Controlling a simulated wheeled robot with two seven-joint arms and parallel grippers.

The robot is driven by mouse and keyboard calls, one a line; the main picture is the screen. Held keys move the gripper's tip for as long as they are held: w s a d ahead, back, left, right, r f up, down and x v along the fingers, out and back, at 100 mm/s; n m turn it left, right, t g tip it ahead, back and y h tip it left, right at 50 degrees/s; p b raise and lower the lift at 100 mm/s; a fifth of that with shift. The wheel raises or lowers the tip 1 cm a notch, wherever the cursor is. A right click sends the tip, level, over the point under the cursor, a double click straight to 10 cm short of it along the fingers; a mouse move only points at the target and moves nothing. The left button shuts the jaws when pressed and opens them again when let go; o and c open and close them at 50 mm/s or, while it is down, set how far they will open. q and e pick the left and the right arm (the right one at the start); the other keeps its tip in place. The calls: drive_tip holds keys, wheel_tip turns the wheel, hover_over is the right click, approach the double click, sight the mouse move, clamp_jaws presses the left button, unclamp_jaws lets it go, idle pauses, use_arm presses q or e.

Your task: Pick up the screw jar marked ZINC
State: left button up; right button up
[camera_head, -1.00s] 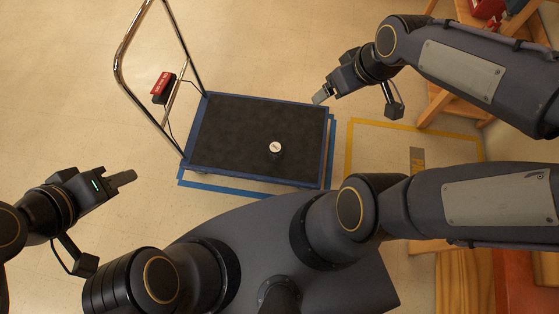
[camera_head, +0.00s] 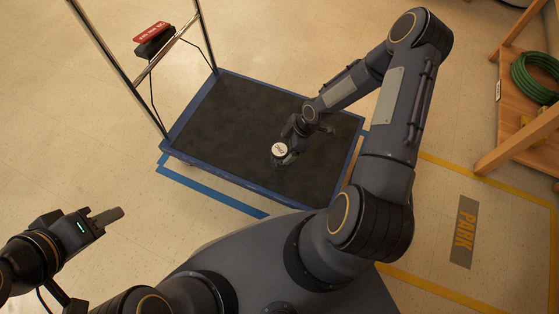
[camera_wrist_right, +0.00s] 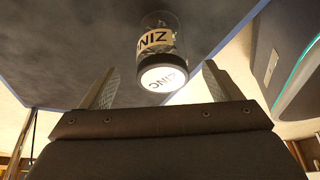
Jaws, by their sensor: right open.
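The screw jar (camera_head: 280,150) stands on the dark deck of the cart (camera_head: 225,130), a clear jar with a white-topped lid. In the right wrist view the jar (camera_wrist_right: 158,35) has a cream label reading ZINC, and its lid carries the same word. My right gripper (camera_wrist_right: 160,85) is open, with the jar lying between and just ahead of its two fingers, apart from both. In the head view my right gripper (camera_head: 291,140) is beside the jar and its fingers are mostly hidden. My left gripper (camera_head: 105,217) is off the cart at the lower left.
The cart has a chrome handle (camera_head: 201,35) and a red-and-black box (camera_head: 153,36) on its left end. A wooden rack (camera_head: 525,95) with a green hose (camera_head: 537,77) stands at the right.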

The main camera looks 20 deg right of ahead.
drive_tip(key=b+x, duration=0.3)
drive_tip(key=x, duration=0.4)
drive_tip(key=shift+s+b, duration=0.2)
drive_tip(key=shift+b, duration=0.1)
drive_tip(key=c, duration=1.3)
